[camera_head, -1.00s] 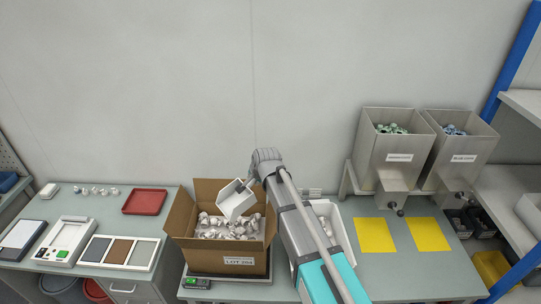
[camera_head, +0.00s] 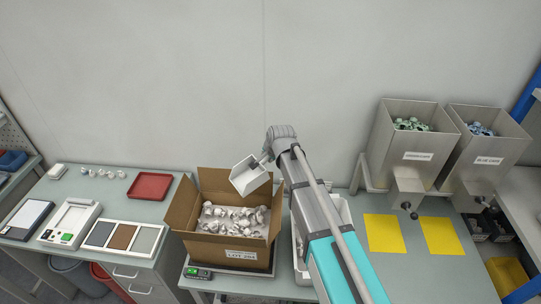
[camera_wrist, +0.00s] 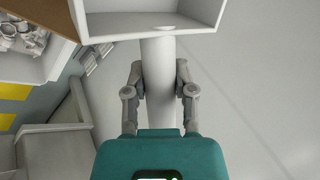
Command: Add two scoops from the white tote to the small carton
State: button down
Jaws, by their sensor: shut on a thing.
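My gripper (camera_wrist: 158,85) is shut on the handle of a white scoop (camera_wrist: 150,20). In the head view the scoop (camera_head: 249,175) hangs above the back right part of the open carton (camera_head: 219,255), clear of the caps. The scoop looks empty in the wrist view. The carton is brown, marked LOT 204, with flaps open, and holds many white and silver caps (camera_head: 232,218).
The carton stands on a scale with a green display (camera_head: 198,272). To the left are a red tray (camera_head: 149,186), several loose caps and a sample board (camera_head: 124,236). To the right are two steel hoppers (camera_head: 410,145) and yellow mats (camera_head: 384,233).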

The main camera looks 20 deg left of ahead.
jog(key=shift+d+f, duration=0.1)
dwell(0.5)
jog(key=shift+w+d+f+m+g+y+b, duration=0.2)
jog(key=shift+w+f+m+g+y+b, duration=0.15)
jog(key=shift+f+g+b, duration=0.25)
jog(key=shift+w+d+f+m+g+y+b, duration=0.3)
jog(key=shift+w+f+g+y+b, duration=0.15)
jog(key=shift+g+y+b, duration=0.3)
jog(key=shift+s, duration=0.15)
dwell(0.5)
